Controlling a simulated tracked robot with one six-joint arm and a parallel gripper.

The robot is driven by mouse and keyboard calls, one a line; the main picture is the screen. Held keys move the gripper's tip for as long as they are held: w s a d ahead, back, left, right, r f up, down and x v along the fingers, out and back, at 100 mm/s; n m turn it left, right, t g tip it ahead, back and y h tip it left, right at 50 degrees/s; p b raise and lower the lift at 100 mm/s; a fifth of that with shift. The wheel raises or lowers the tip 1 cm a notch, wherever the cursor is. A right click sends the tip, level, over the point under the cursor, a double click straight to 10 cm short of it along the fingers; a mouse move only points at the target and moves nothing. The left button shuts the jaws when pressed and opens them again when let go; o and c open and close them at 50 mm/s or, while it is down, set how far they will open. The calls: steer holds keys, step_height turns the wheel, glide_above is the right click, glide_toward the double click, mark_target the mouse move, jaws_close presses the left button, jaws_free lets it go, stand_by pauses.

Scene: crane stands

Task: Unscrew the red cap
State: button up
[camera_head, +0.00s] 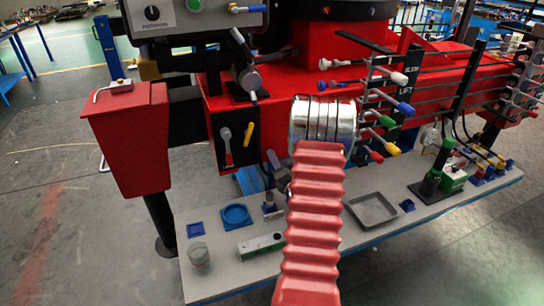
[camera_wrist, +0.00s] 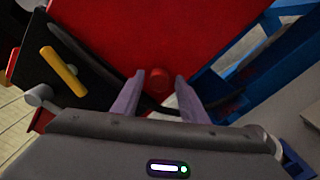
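A dark hose or cable runs behind the fingers. In the head view my arm hides my gripper, and I cannot make out the cap.
A yellow handle (camera_wrist: 63,71) on a black plate is to the left in the wrist view. Blue framing (camera_wrist: 240,80) is to the right. In the head view, coloured levers (camera_head: 400,107) stand right of my arm, above a shelf with a metal tray (camera_head: 371,210).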

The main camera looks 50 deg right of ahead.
steer(key=m, duration=0.5)
stand_by(0.4)
steer(key=shift+m, duration=0.3)
steer(key=shift+f+m, duration=0.1)
steer(key=shift+m, duration=2.3)
steer(key=m, duration=0.5)
